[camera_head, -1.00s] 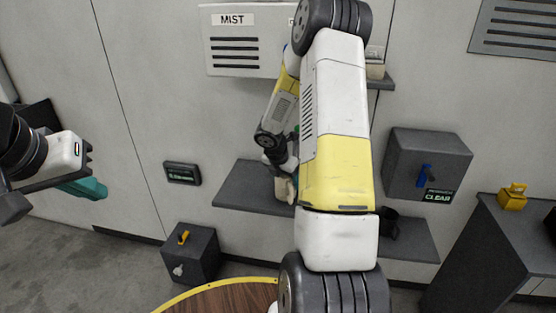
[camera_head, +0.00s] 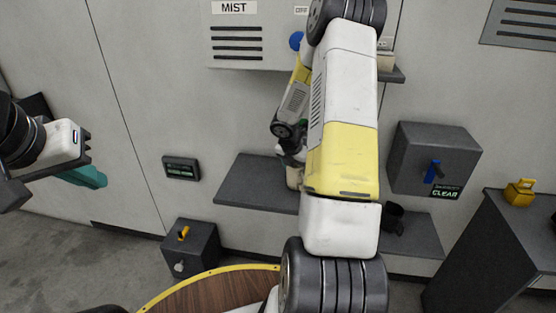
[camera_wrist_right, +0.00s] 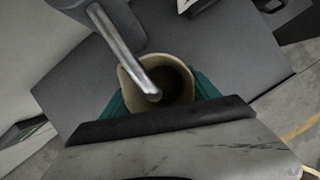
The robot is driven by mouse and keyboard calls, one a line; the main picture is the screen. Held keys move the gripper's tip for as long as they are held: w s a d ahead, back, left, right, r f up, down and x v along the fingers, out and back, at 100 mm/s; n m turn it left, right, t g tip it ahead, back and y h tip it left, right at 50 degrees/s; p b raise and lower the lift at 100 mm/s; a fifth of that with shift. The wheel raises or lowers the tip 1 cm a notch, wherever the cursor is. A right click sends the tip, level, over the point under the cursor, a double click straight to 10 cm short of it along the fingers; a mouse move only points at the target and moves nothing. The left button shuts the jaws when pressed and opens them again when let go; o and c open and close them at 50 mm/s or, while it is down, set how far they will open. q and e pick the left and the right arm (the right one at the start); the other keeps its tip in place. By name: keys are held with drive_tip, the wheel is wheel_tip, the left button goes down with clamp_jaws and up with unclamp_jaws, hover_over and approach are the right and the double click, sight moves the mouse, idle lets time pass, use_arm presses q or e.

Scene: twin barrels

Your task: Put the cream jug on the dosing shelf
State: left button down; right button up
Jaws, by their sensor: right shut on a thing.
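The cream jug (camera_wrist_right: 131,96) is between the teal pads of my right gripper (camera_wrist_right: 160,96) in the right wrist view, its dark mouth facing the camera. My right gripper is shut on it. A metal tube ends in front of the jug's mouth. In the head view, a small part of the jug (camera_head: 294,178) shows at the dark grey shelf (camera_head: 250,185), beside my right arm, which hides most of the gripper. I cannot tell whether the jug touches the shelf. My left gripper (camera_head: 88,165) is at the far left, away from the shelf; its opening is unclear.
A MIST panel (camera_head: 236,45) is on the wall above. A dark mug (camera_head: 393,219) stands on the shelf's right part. A grey box with a blue lever (camera_head: 433,172) is on the wall at right. A round wooden table (camera_head: 205,297) is in front.

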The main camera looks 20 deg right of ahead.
drive_tip(key=shift+d+f, duration=0.15)
drive_tip(key=shift+f, duration=0.1)
drive_tip(key=o, duration=1.5)
drive_tip(key=shift+f, duration=0.15)
drive_tip(key=s+a+r+m, duration=0.3)
drive_tip(key=s+r, duration=0.1)
drive_tip(key=r, duration=0.4)
drive_tip(key=s+a+r+m+t, duration=0.1)
drive_tip(key=s+a+r+m, duration=0.25)
drive_tip(key=r, duration=0.45)
drive_tip(key=s+a+r+m, duration=0.3)
drive_tip(key=a+r+m, duration=0.1)
drive_tip(key=r, duration=0.3)
drive_tip(key=s+a+r+m+t+y, duration=0.1)
drive_tip(key=s+a+r+m+y, duration=0.2)
drive_tip(key=s+m, duration=0.4)
drive_tip(key=s+a+r+m+t+y, duration=0.1)
drive_tip(key=s+a+r+m+y, duration=0.1)
drive_tip(key=s+a+r+m, duration=0.2)
drive_tip(key=shift+s+a+r+m+y, duration=0.4)
drive_tip(key=shift+s+a+m, duration=1.15)
drive_tip(key=shift+s+a, duration=0.55)
